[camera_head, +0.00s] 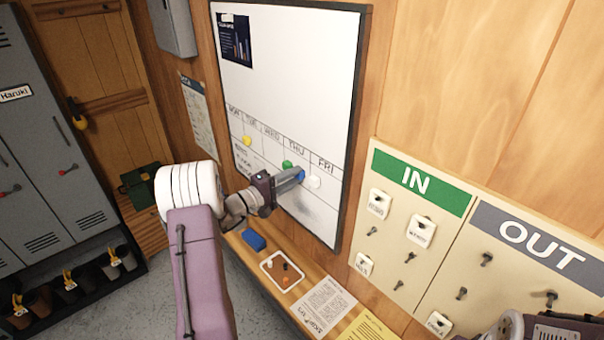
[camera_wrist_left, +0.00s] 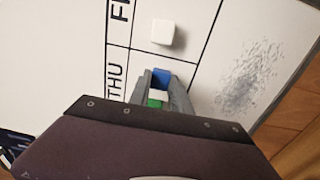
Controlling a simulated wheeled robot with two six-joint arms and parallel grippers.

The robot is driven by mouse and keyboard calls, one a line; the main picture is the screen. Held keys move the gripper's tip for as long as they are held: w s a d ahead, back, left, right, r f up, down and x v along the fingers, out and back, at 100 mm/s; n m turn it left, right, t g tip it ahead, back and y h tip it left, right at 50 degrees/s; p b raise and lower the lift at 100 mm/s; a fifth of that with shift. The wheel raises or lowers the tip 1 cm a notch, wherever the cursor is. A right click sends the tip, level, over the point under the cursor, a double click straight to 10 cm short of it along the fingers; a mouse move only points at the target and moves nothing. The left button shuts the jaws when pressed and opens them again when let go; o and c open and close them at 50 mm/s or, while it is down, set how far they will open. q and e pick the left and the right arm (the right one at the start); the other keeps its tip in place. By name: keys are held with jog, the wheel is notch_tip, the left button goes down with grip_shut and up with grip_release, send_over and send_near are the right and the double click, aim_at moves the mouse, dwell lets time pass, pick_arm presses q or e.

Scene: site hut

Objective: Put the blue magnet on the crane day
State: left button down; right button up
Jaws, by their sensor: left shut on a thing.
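The whiteboard (camera_head: 290,75) hangs on the wood wall with a row of day headings from MON to FRI. My left gripper (camera_head: 301,175) reaches to the board near the THU and FRI columns and is shut on the blue magnet (camera_head: 300,177). In the left wrist view the blue magnet (camera_wrist_left: 162,76) shows between my left fingertips (camera_wrist_left: 162,84), near the line between THU and FRI. The green magnet (camera_head: 287,165) is close to the fingers, partly hidden by them in the wrist view. My right gripper's fingers are out of view. Which day is the crane day is too small to read.
A white magnet (camera_head: 314,182) sits under FRI and a yellow magnet (camera_head: 247,141) is farther left. A ledge below holds a blue block (camera_head: 254,240), a small tray (camera_head: 270,268) and papers (camera_head: 325,303). An IN and OUT tag board (camera_head: 398,262) is at right.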

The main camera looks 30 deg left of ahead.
pick_arm(q)
jog(key=shift+b, duration=0.4)
dwell(0.6)
jog(key=c, duration=1.1)
grip_release()
jog(key=shift+w, duration=0.1)
